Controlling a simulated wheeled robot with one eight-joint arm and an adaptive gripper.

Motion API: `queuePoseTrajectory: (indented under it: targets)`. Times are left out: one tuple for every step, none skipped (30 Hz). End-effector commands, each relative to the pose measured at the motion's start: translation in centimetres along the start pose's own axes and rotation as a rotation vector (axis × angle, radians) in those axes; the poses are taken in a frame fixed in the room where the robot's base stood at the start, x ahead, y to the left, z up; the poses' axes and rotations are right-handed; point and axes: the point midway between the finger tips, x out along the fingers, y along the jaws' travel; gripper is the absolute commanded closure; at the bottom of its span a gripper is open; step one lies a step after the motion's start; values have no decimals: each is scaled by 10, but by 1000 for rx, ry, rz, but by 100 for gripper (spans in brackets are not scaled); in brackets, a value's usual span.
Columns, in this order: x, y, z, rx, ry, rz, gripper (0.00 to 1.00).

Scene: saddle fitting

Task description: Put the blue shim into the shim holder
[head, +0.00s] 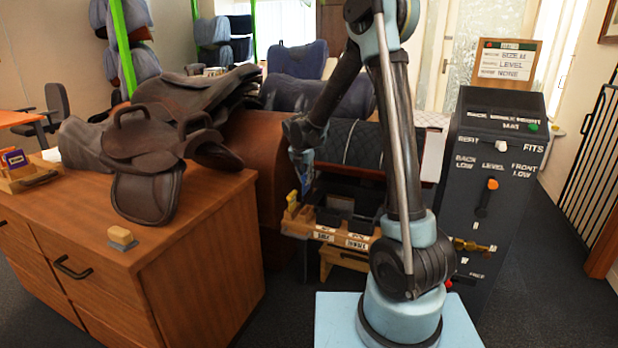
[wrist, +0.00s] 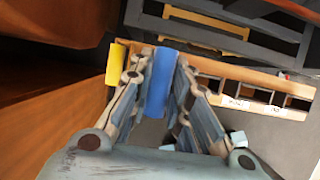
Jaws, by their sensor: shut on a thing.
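My gripper (wrist: 160,105) is shut on the blue shim (wrist: 158,75), which stands between its two fingers in the wrist view. In the head view my gripper (head: 303,185) points down above the left end of a wooden rack with labelled slots (head: 328,237), which looks like the shim holder. The rack also shows in the wrist view (wrist: 215,72), running right from behind the shim. A yellow piece (wrist: 116,63) is at its left end, left of the blue shim. The shim's lower end is hidden, so I cannot tell whether it touches the rack.
A wooden cabinet (head: 190,240) with a brown saddle (head: 145,150) stands left. A small box of coloured cards (head: 25,173) is on it. Dark bins (head: 345,203) sit behind the rack. A dark control panel (head: 492,180) with a size board (head: 505,65) stands right.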

Motion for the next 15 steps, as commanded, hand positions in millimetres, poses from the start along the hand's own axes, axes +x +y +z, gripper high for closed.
queuePoseTrajectory:
  targets:
    - [0, 1, -1, -2, 0, 1, 100]
    - [0, 2, -1, -3, 0, 1, 100]
    - [1, 3, -2, -3, 0, 1, 100]
    - [1, 3, -3, -4, 0, 1, 100]
    - [2, 3, -3, -4, 0, 2, 100]
    - [3, 4, -4, -5, 0, 2, 100]
    - [4, 4, -4, -5, 0, 2, 100]
    - [6, 4, -5, -5, 0, 2, 100]
    - [7, 4, -6, -5, 0, 2, 100]
    - [9, 4, -7, -5, 0, 2, 100]
    - [10, 4, -8, -5, 0, 2, 100]
    - [12, 4, -8, -5, 0, 2, 100]
    - [14, 4, -9, -5, 0, 2, 100]
    - [16, 4, -10, -5, 0, 2, 100]
    - [18, 4, -10, -5, 0, 2, 100]
